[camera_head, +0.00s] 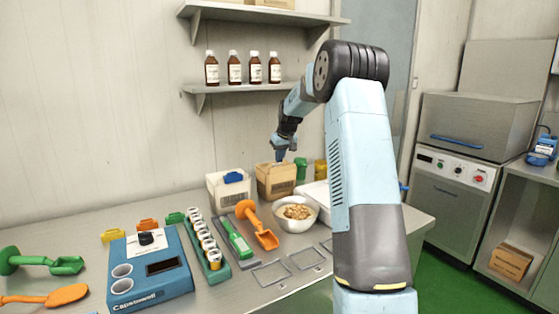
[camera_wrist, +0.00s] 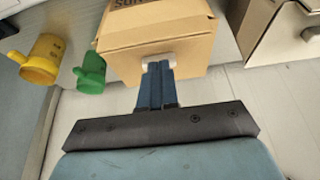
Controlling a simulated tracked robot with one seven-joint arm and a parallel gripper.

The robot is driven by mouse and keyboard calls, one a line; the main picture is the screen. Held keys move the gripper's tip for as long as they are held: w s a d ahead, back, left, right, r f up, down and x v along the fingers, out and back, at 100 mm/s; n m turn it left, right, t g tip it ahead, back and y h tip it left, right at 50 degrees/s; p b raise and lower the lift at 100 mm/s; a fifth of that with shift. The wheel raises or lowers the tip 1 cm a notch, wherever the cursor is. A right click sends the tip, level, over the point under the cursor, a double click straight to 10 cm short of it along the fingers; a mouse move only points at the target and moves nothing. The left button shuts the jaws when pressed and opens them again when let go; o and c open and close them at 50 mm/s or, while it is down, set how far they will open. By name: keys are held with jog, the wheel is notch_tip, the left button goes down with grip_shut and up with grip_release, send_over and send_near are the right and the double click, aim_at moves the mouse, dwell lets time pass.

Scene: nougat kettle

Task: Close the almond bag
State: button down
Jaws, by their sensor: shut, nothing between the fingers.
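The brown box-like bag (camera_head: 277,182), which I take to be the almond bag, stands on the counter below my gripper (camera_head: 280,158). In the wrist view the bag (camera_wrist: 185,38) fills the top middle, with dark print on one face. My gripper (camera_wrist: 158,62) is shut, with its fingertips at the bag's top edge. A small pale piece shows at the fingertips; I cannot tell whether it belongs to the fingers or the bag. I cannot tell whether the fingertips touch the bag. How far the bag's top is open is hard to see.
A white bag with a blue clip (camera_head: 232,178) stands just left. A green cup (camera_head: 300,167) and a yellow cup (camera_head: 320,170) stand right. A bowl of nuts (camera_head: 297,212), an orange scoop (camera_head: 258,226) and a blue machine (camera_head: 149,271) are in front. A bottle shelf (camera_head: 245,87) hangs above.

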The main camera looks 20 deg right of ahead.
jog(key=shift+r, duration=0.55)
jog(key=s+a+f+v, duration=0.1)
jog(key=s+v, duration=0.1)
jog(key=v, duration=1)
jog(key=s+a+r, duration=0.4)
jog(key=s+a, duration=0.3)
jog(key=s, duration=0.3)
jog(key=s+a+r+h, duration=0.15)
jog(key=s+a, duration=0.45)
jog(key=s, duration=0.6)
jog(key=s+a+f, duration=0.1)
jog(key=s+f, duration=0.1)
jog(key=s, duration=0.6)
jog(key=s+a+f, duration=0.2)
jog(key=s+f, duration=0.1)
jog(key=s, duration=0.5)
jog(key=s+a+f+m, duration=0.1)
jog(key=s+f, duration=0.1)
jog(key=s, duration=0.6)
jog(key=shift+s+a+f+t+y, duration=0.25)
jog(key=shift+a+t+y, duration=0.1)
jog(key=shift+t+y, duration=0.1)
